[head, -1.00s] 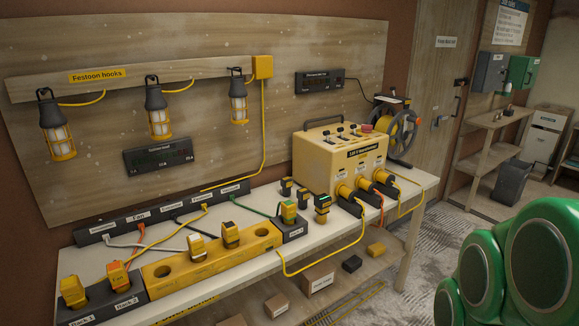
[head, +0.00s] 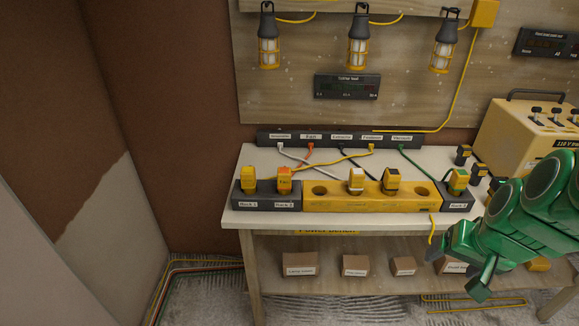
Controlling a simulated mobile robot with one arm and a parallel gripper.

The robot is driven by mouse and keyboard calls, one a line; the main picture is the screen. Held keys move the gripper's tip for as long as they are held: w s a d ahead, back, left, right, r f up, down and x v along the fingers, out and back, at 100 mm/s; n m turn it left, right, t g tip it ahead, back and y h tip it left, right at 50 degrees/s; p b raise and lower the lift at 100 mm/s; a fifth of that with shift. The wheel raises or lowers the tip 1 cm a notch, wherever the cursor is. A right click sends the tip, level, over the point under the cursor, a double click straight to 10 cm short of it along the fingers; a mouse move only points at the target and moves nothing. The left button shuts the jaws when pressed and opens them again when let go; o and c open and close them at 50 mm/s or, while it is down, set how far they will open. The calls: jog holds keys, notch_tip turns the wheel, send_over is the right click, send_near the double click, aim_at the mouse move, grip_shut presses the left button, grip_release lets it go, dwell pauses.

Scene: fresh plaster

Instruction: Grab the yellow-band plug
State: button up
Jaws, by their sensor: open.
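Several yellow-bodied plugs stand on the bench, and the bands are small in this view. The plug in Rack 1 (head: 249,180) looks yellow all over, and its band is unclear; I cannot tell for sure which plug is the yellow-band one. An orange-banded plug (head: 284,181) stands in Rack 2. A pale-banded plug (head: 356,180) and a dark-banded plug (head: 392,181) stand in the yellow holder (head: 330,203). A green-banded plug (head: 458,181) sits in the rack at right. My green gripper (head: 464,262) is open at the lower right, before the bench edge, apart from the plugs.
A socket strip (head: 330,139) with coloured cables runs along the back of the bench (head: 300,158). Dark plugs (head: 478,171) and a yellow transformer (head: 520,140) stand at right. Boxes (head: 300,264) lie on the lower shelf. Lamps (head: 358,42) hang above.

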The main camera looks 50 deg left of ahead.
jog(key=w+a+n+t+y, duration=0.15)
jog(key=w+a, duration=0.35)
jog(key=a, duration=0.9)
jog(key=n+t+y, duration=0.3)
jog(key=y, duration=0.1)
send_over(247, 180)
jog(key=w+d, duration=0.6)
jog(key=d, duration=0.6)
notch_tip(247, 180, down, 6)
jog(key=shift+t+y, duration=0.45)
jog(key=shift+t, duration=0.5)
jog(key=s+a+f, duration=0.1)
jog(key=s+a, duration=0.1)
jog(key=a, duration=0.1)
jog(key=s+a+f, duration=0.2)
jog(key=s+a, duration=0.1)
jog(key=s+a+f, duration=0.1)
jog(key=s+a, duration=0.2)
jog(key=shift+a+f, duration=0.3)
jog(key=shift+f+t, duration=0.3)
jog(key=shift+f, duration=0.25)
jog(key=shift+x, duration=2.55)
jog(key=shift+w+a+f, duration=0.4)
jog(key=shift+a+f, duration=0.15)
jog(key=shift+a, duration=0.05)
jog(key=shift+w+a+f, duration=0.1)
jog(key=shift+w+a, duration=0.25)
jog(key=shift+w, duration=0.05)
jog(key=shift+c, duration=0.2)
